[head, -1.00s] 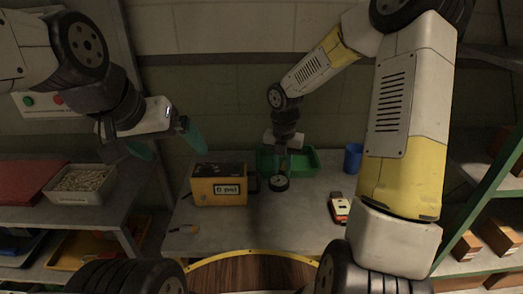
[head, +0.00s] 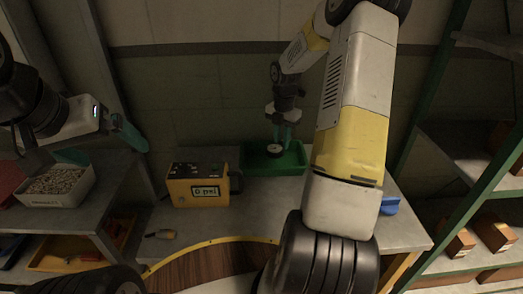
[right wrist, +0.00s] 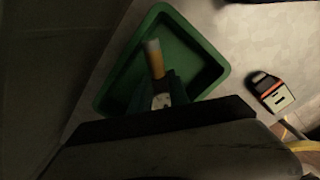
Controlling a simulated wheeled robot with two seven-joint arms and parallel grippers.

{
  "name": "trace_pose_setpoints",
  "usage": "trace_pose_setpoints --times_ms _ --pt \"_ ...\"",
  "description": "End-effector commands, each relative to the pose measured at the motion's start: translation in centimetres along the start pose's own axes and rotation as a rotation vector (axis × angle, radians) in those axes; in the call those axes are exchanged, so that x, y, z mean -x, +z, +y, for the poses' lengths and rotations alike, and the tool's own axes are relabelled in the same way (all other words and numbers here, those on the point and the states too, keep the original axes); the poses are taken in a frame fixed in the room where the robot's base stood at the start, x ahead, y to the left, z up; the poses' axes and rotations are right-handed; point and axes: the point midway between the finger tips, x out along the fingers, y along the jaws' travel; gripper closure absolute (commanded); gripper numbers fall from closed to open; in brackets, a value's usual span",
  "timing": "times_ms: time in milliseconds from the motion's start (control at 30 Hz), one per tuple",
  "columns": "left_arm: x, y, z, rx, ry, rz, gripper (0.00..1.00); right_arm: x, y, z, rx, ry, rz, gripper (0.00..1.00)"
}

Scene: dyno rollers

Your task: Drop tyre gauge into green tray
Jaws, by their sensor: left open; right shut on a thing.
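The right wrist view shows an orange and white part of the gauge (right wrist: 155,58) between the fingers of my right gripper (right wrist: 158,95), above the green tray (right wrist: 212,47). My left gripper (head: 102,145) is open and empty at the left, away from the tray.
A yellow box with a display (head: 198,186) stands left of the tray. A grey bin (head: 58,186) is on the left shelf. A white and orange device (right wrist: 272,93) lies beside the tray. A blue object (head: 389,205) shows behind my right arm.

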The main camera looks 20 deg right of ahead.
Motion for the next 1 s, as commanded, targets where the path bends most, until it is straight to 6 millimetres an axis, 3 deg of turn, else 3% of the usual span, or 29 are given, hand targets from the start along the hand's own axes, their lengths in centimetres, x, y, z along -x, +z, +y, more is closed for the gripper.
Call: trace_pose_setpoints --times_ms 200,500,533,633,1000 --pt "0.0 0.0 0.0 0.0 0.0 0.0 0.04 -1.4 0.0 0.0 0.0 0.0 -0.001 1.0" --pt "0.0 0.0 0.0 0.0 0.0 0.0 0.04 -1.6 0.0 0.0 0.001 0.0 -0.001 1.0" --pt "0.0 0.0 0.0 0.0 0.0 0.0 0.04 -1.6 0.0 0.0 0.001 0.0 -0.001 0.73" --pt "0.0 0.0 0.0 0.0 0.0 0.0 0.04 -1.6 0.0 0.0 0.001 0.0 -0.001 0.53" --pt "0.0 0.0 0.0 0.0 0.0 0.0 0.04 -1.1 0.0 0.0 0.0 0.001 -0.002 0.53"
